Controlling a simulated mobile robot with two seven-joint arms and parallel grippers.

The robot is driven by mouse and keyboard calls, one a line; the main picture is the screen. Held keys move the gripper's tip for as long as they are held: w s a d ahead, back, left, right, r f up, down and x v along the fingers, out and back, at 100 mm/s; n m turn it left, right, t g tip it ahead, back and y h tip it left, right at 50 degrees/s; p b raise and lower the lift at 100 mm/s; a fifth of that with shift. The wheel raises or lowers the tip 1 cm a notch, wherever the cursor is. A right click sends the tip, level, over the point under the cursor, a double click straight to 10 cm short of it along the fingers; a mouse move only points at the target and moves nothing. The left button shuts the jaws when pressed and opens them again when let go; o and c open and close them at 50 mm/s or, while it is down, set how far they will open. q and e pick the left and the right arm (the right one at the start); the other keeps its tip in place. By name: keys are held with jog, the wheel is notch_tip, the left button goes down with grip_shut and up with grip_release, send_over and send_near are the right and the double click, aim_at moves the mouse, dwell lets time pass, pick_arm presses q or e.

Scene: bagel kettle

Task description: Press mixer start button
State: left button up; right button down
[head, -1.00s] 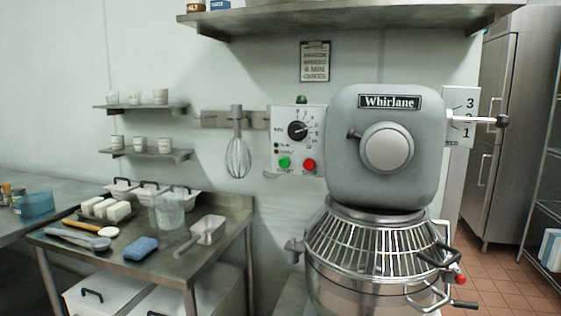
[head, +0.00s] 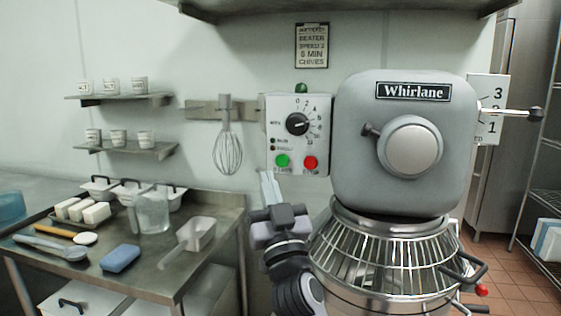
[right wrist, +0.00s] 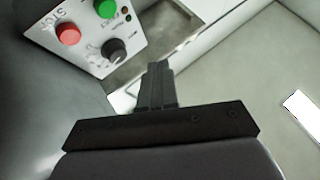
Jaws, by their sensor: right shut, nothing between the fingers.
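The grey mixer (head: 360,150) stands right of centre with a wire guard (head: 385,250) over its bowl. Its white control panel (head: 270,135) carries a green start button (head: 282,161), a red stop button (head: 310,162) and a black dial (head: 297,124). The green button (right wrist: 105,8) and red button (right wrist: 68,34) also show at the upper left of the right wrist view. My right gripper (head: 268,182) is shut and empty, pointing up, below and slightly left of the green button and apart from it in the picture. Its closed fingers show in the right wrist view (right wrist: 157,70). My left gripper is out of view.
A whisk (head: 228,145) hangs left of the panel. The bowl guard is close to the right of my right arm.

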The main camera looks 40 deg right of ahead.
aim_at(282, 161)
jog(key=shift+w+d, duration=0.1)
jog(key=shift+w+d+b, duration=0.25)
jog(key=shift+w+d, duration=1.15)
jog(key=shift+d, duration=0.25)
jog(key=shift+w+d+b, duration=0.2)
jog(key=shift+w+d, duration=1.2)
jog(key=shift+d, duration=0.2)
jog(key=shift+d, duration=0.1)
jog(key=shift+w+d, duration=0.25)
